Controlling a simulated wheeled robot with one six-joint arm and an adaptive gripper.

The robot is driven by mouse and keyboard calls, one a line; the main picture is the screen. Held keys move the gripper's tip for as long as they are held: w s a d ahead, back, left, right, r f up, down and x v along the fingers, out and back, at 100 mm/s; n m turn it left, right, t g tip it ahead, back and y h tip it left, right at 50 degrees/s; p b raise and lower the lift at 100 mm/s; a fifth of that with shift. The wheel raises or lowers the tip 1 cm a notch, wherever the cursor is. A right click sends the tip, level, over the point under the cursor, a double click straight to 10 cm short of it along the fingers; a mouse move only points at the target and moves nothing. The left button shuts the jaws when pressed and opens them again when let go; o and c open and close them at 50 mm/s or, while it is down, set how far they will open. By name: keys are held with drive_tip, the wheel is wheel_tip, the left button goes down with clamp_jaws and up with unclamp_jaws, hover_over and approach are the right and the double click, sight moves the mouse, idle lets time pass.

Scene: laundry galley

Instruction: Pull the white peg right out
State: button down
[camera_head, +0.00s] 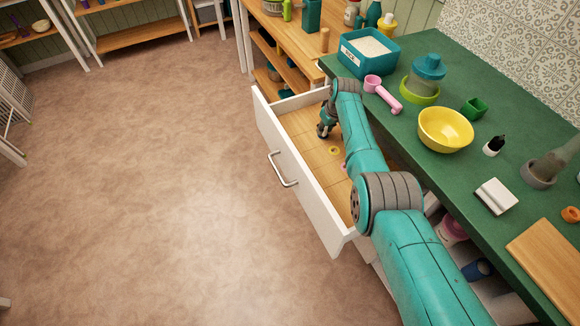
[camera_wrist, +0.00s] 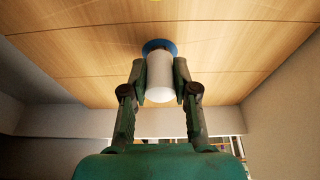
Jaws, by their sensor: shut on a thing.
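In the wrist view the white peg (camera_wrist: 160,80) is a short, plain cylinder between the two fingers of my gripper (camera_wrist: 159,74). The fingers are shut on its sides. The far end of the peg is at a round blue collar (camera_wrist: 159,46) on the wooden drawer floor (camera_wrist: 80,55). I cannot tell how deep the peg sits in it. In the head view my gripper (camera_head: 325,128) is low inside the open white drawer (camera_head: 300,182), towards its far end. The peg is hidden there.
The drawer walls stand close around. The green counter (camera_head: 455,165) at the right holds a yellow bowl (camera_head: 446,129), a pink scoop (camera_head: 382,92) and a teal tub (camera_head: 367,52). The floor at left is clear.

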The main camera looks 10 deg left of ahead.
drive_tip(key=shift+r, duration=0.45)
drive_tip(key=shift+r, duration=2.3)
